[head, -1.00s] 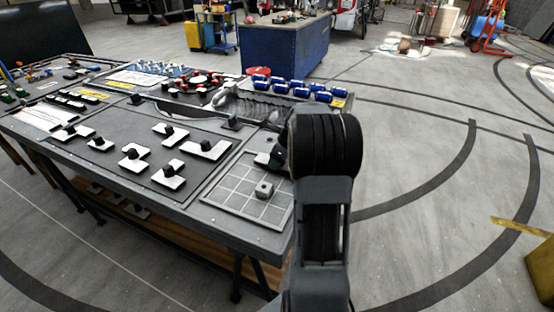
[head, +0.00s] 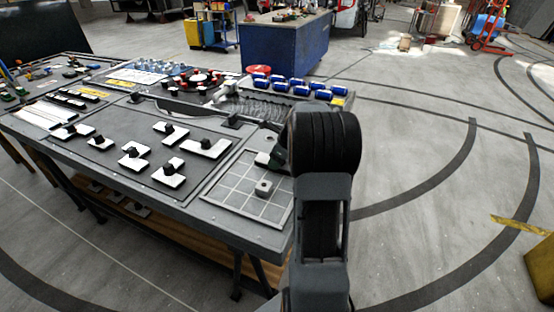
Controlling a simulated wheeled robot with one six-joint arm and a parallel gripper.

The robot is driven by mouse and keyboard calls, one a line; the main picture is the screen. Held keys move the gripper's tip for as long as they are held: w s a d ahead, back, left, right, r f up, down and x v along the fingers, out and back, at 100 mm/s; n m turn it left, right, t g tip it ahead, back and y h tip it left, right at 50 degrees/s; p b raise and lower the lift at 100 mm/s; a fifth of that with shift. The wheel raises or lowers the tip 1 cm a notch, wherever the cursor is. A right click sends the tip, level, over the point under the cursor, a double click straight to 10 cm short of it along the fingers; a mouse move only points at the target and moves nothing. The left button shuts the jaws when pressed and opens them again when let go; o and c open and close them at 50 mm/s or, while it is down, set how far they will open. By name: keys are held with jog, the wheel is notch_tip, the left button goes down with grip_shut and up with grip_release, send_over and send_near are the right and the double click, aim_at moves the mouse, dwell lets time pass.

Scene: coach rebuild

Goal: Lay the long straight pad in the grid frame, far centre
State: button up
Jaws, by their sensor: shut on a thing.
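My gripper (head: 276,157) is at the far part of the grid frame (head: 222,195), low over it, and mostly hidden behind my own arm. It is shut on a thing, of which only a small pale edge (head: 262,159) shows. I take this for the long straight pad, but its shape is hidden. Whether it touches the frame I cannot tell. The grid frame is a grey tray of square cells at the table's near right corner.
Several white pads with black knobs (head: 205,147) lie on the dark board left of the frame. A small dark block (head: 232,121) stands beyond the frame. The floor right of the table is clear.

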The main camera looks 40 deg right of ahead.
jog(key=shift+f, duration=0.1)
jog(key=o, duration=1)
jog(key=shift+s, duration=0.1)
jog(key=shift+r, duration=0.2)
jog(key=shift+d+r+p, duration=0.2)
jog(key=shift+r+p, duration=0.5)
jog(key=shift+p, duration=0.2)
jog(key=shift+a+r, duration=0.15)
jog(key=shift+r, duration=0.05)
